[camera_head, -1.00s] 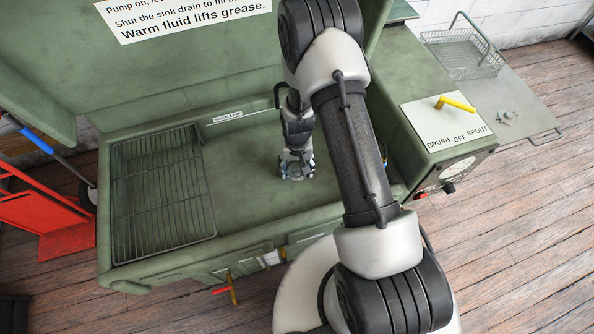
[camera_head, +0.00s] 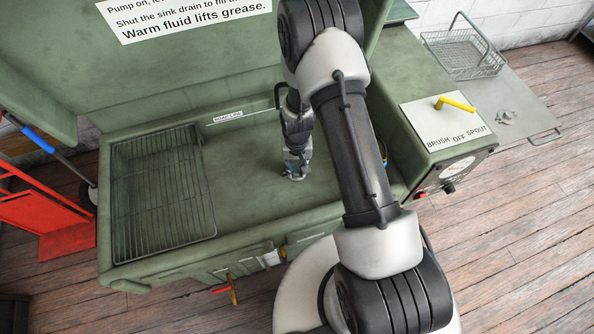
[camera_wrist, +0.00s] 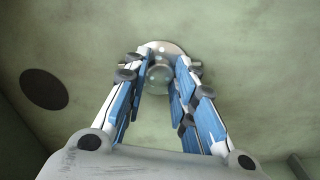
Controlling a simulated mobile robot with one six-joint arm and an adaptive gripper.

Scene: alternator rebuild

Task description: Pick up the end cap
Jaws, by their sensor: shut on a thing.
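The end cap (camera_wrist: 160,78) is a round, pale grey metal piece with a domed middle and a flat rim, in the upper middle of the wrist view. My gripper (camera_wrist: 159,70) is shut on it, with a blue-padded finger on either side. The fingers hide parts of its sides. In the head view my gripper (camera_head: 296,172) points down at the green sink floor, right of the wire rack. There the end cap is mostly hidden by the fingers. I cannot tell whether it still touches the floor.
The green sink basin (camera_head: 245,190) has raised walls all round. A wire rack (camera_head: 162,195) lies at its left. A dark round hole (camera_wrist: 45,89) shows in the floor. A control box with a yellow lever (camera_head: 455,103) and a side shelf with a wire basket (camera_head: 465,55) stand at right.

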